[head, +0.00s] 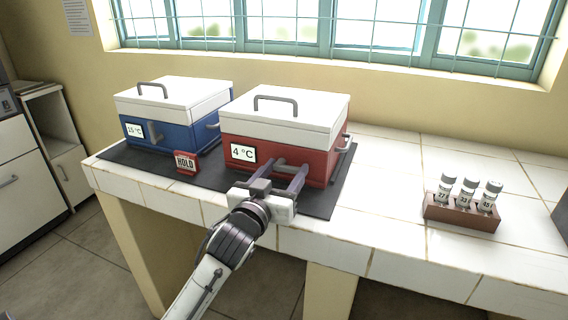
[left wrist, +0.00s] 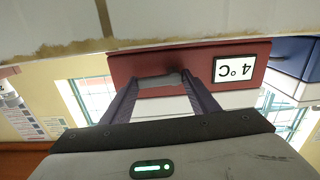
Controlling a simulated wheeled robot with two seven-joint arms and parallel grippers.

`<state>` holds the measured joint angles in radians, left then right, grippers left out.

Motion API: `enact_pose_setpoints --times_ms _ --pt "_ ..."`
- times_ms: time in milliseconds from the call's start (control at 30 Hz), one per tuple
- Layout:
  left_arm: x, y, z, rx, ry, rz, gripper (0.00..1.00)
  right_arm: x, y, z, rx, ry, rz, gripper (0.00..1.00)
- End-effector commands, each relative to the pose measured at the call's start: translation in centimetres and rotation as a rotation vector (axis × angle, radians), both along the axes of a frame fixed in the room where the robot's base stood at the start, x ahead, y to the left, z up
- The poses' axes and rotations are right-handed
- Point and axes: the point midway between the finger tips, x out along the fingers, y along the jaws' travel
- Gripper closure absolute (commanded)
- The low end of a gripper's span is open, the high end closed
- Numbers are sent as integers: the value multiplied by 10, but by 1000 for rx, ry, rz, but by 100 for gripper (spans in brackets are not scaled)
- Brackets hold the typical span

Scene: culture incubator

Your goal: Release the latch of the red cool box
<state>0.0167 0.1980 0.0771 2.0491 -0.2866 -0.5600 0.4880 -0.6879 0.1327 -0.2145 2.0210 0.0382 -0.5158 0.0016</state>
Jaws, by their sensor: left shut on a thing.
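The red cool box (head: 318,163) with a white lid (head: 285,112) sits on a dark mat at the middle of the counter, and its front sign reads 4 °C. Its lid is down. A grey latch (head: 282,162) is on its front face, right of the sign. My left gripper (head: 280,170) reaches it from the front, its fingers on either side, shut on the latch. In the left wrist view, which is upside down, the latch (left wrist: 160,80) lies between the fingertips against the red front (left wrist: 195,57). My right gripper is not in view.
A blue cool box (head: 178,135) marked 15 °C stands to the left, with a red HOLD sign (head: 186,162) in front. A brown rack (head: 462,215) with numbered vials is on the right. The tiles between the red box and the rack are clear.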

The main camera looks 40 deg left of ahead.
Motion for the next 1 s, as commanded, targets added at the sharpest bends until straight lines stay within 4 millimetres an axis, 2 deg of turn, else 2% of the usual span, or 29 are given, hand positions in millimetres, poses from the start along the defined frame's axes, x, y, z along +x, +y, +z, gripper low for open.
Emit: enact_pose_setpoints --times_ms 33,333,367,467,800,867,1000 --pt "0 0 2 34 10 0 68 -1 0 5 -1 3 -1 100" --pt "0 0 -1 64 13 0 68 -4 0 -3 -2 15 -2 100" --pt "0 0 -1 64 13 0 42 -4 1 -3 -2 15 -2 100" --pt "0 0 -1 63 13 0 27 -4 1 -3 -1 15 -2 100" --pt "-3 -1 -2 59 14 0 27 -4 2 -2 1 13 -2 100" --pt "-8 -2 -2 59 15 0 27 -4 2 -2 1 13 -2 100" --pt "-32 -8 -3 58 16 1 27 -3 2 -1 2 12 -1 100"
